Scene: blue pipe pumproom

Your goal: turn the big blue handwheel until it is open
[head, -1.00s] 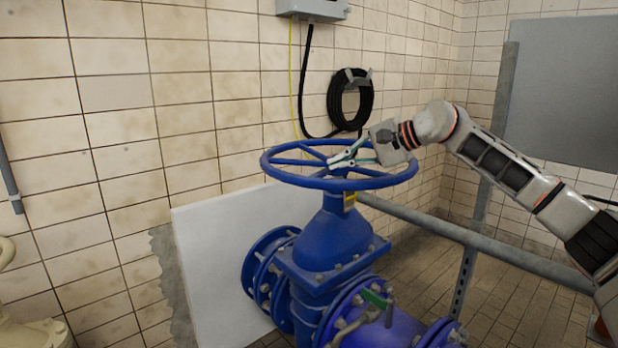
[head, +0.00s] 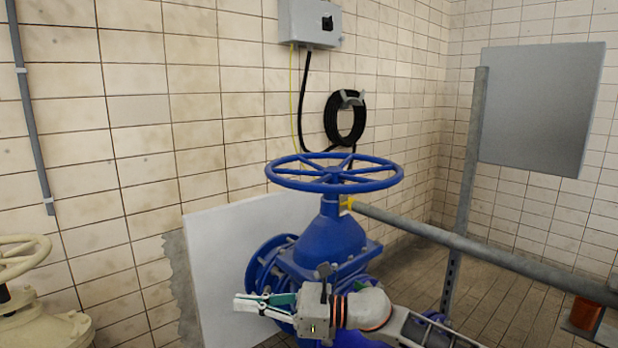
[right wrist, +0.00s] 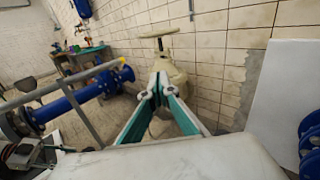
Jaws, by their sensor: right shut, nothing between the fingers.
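The big blue handwheel (head: 334,172) lies flat on top of the blue valve body (head: 325,240) in the head view. Its rim and spokes are clear, and nothing touches it. My right gripper (head: 240,301) is below the wheel, in front of the lower valve body, with its fingers pointing left. It is shut and empty. In the right wrist view its fingers (right wrist: 159,88) come together with nothing between them. The wheel does not show in the right wrist view. My left gripper is not in view.
A grey pipe rail (head: 470,245) runs right from beside the valve neck. A white board (head: 215,260) leans on the wall behind. A cream handwheel valve (head: 30,325) stands at left and also shows in the right wrist view (right wrist: 170,75). Space above the blue wheel is clear.

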